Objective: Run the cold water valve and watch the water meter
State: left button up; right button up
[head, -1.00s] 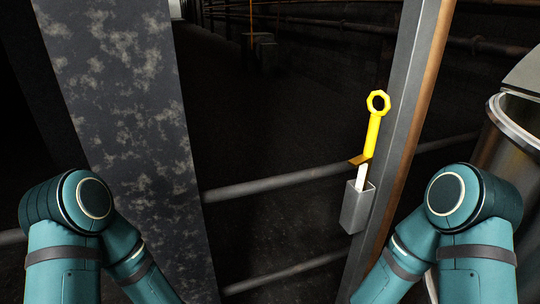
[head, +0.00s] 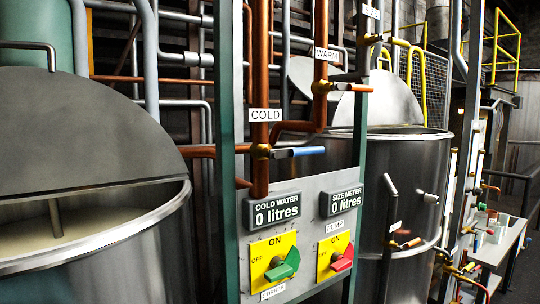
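The cold water valve (head: 298,152) has a blue lever on a brass body, on a vertical copper pipe under a COLD label (head: 265,115). The lever points right, crosswise to the pipe. Below it, the cold water meter (head: 274,209) is a dark display reading 0 litres. Neither of my grippers is in view.
The warm valve (head: 350,87) is above right. A large open metal vat (head: 110,238) stands at left, another tank (head: 420,170) behind.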

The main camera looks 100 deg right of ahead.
aim_at(278, 154)
jog(key=k+j+z, duration=0.1)
jog(key=z, duration=0.15)
jog(key=k+j+z, duration=0.25)
jog(key=z, duration=2.8)
